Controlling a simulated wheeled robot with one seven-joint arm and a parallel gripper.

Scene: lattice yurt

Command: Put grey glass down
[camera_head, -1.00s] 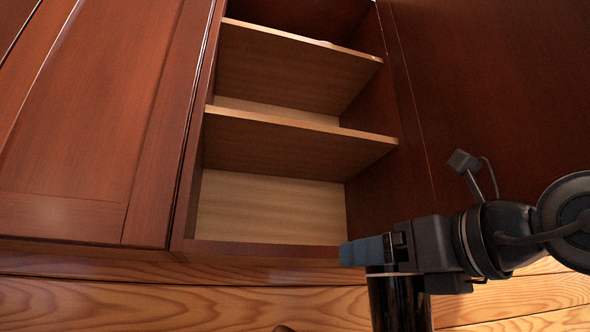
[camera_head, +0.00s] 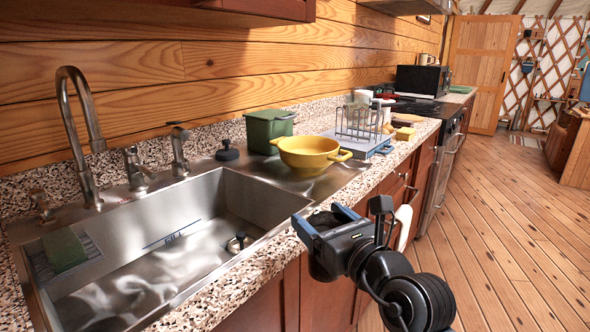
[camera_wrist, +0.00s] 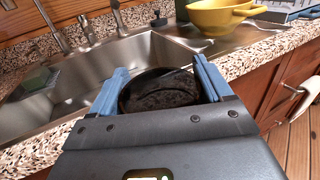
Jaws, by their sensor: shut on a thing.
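My gripper (camera_head: 318,222) is over the front edge of the counter by the sink, its blue fingers shut on the grey glass. In the wrist view the glass (camera_wrist: 158,91) looks dark, nearly black, and sits between the fingertips (camera_wrist: 160,82) with its round top facing the camera. In the head view most of the glass is hidden by the gripper. How high it is above the counter is hard to tell. The speckled stone counter (camera_head: 245,287) runs along the front of the sink.
The steel sink (camera_head: 205,245) is left of my gripper, with a tall faucet (camera_head: 85,150). A yellow pot (camera_head: 308,155), a green canister (camera_head: 268,130) and a wire rack (camera_head: 360,125) with glassware stand beyond. The wooden floor (camera_head: 490,240) to the right is clear.

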